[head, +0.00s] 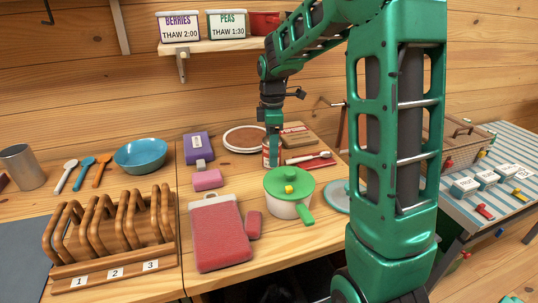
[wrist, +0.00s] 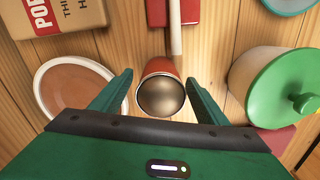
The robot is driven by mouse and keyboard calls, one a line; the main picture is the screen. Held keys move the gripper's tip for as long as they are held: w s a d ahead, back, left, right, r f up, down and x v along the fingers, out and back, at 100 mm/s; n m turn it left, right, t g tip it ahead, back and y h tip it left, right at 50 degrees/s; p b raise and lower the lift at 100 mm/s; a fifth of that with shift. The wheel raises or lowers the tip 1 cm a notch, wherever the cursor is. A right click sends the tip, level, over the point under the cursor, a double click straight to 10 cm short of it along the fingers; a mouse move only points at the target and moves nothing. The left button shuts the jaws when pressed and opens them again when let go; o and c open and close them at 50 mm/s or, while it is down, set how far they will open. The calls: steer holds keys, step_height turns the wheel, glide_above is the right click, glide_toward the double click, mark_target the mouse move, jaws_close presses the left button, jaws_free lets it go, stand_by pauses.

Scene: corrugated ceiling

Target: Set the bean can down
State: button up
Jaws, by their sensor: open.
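The bean can (wrist: 160,92) is red with a bare metal top and stands between my fingers in the wrist view. In the head view only a red and white strip of the can (head: 266,155) shows beside my finger. It appears to stand upright on the wooden table, though its base is hidden. My gripper (wrist: 159,78) is open, with one finger on each side of the can and a visible gap to each. In the head view my gripper (head: 272,145) points down at the back of the table.
A lidded pot (wrist: 270,85) stands close on the right in the wrist view, and a brown round dish (wrist: 75,90) on the left. A cardboard box (wrist: 60,15) and a red item with a pale handle (wrist: 175,25) lie beyond the can. The wooden toast rack (head: 110,235) is farther off.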

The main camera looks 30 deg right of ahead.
steer(key=c, duration=1.5)
steer(key=shift+r, duration=0.15)
steer(key=shift+r, duration=0.3)
step_height(320, 180, up, 4)
steer(key=shift+f, duration=0.2)
steer(key=s+a+r, duration=0.2)
steer(key=a, duration=0.1)
steer(key=s+a+r, duration=0.2)
steer(key=a, duration=0.1)
steer(key=s+a+r, duration=0.2)
steer(key=a, duration=0.1)
steer(key=shift+s+a+r, duration=0.15)
steer(key=shift+a+r, duration=0.1)
steer(key=shift+a, duration=0.1)
